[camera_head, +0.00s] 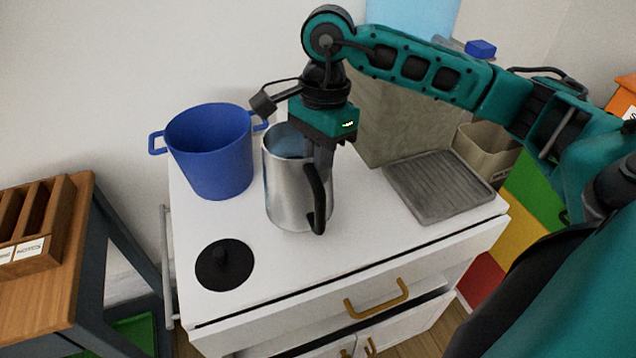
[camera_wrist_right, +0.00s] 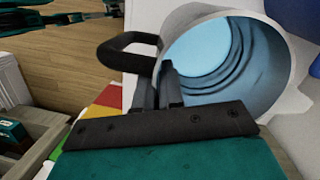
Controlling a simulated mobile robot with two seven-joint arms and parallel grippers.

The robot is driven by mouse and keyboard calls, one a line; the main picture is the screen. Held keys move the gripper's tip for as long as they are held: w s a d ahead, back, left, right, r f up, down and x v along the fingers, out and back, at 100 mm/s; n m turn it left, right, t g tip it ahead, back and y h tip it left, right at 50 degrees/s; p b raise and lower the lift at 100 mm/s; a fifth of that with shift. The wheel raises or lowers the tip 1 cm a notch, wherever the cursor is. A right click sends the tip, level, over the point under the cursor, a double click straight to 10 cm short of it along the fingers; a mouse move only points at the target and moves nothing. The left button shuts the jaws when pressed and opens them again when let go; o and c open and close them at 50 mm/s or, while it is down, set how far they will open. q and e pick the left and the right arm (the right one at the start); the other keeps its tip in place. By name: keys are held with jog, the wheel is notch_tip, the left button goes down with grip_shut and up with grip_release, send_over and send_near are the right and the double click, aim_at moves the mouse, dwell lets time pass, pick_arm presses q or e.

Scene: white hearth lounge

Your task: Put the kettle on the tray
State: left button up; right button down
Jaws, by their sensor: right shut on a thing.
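The kettle (camera_head: 287,190) is a silver metal vessel with a black handle, upright on the white cabinet top, with its top open. My right gripper (camera_head: 318,150) comes down from above and is shut on the kettle at its rim on the handle side. In the right wrist view the fingers (camera_wrist_right: 157,90) meet the kettle's rim (camera_wrist_right: 190,20) beside the black handle, and the bluish inside shows. The tray (camera_head: 440,186) is grey and ribbed, lying flat to the right of the kettle, with nothing on it. My left gripper is not in view.
A blue pot (camera_head: 210,155) stands close to the kettle's left. A black round lid (camera_head: 225,264) lies at the front left. A beige bin (camera_head: 487,150) stands behind the tray, and a grey board (camera_head: 385,115) stands at the back. The cabinet top between kettle and tray is clear.

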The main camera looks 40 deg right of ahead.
aim_at(297, 199)
jog(key=shift+f, duration=2.1)
jog(key=shift+f+b, duration=0.25)
jog(key=shift+b, duration=0.1)
jog(key=c, duration=1.3)
grip_release()
jog(key=shift+o, duration=0.2)
